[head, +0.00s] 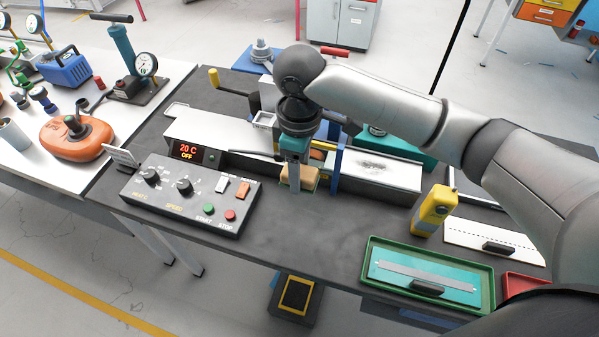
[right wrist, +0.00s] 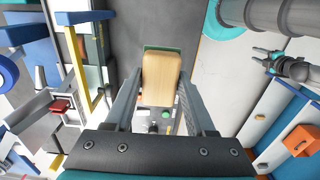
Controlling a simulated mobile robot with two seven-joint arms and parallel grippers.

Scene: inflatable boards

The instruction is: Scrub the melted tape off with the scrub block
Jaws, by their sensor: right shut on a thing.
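The scrub block (head: 309,182), tan with a green edge, is held between the fingers of my right gripper (head: 295,178), at the front edge of the machine. In the right wrist view the tan block (right wrist: 161,75) sits between both fingers. Whether the block touches anything below cannot be told. My left gripper does not show in the head view.
A control panel (head: 190,222) with knobs stands front left; the display (head: 188,152) reads 20 C, OFF. A blue upright frame (head: 337,160) stands between the block and the patch. A yellow device (head: 434,212) and a green tray (head: 375,277) are at right. The table's front middle is clear.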

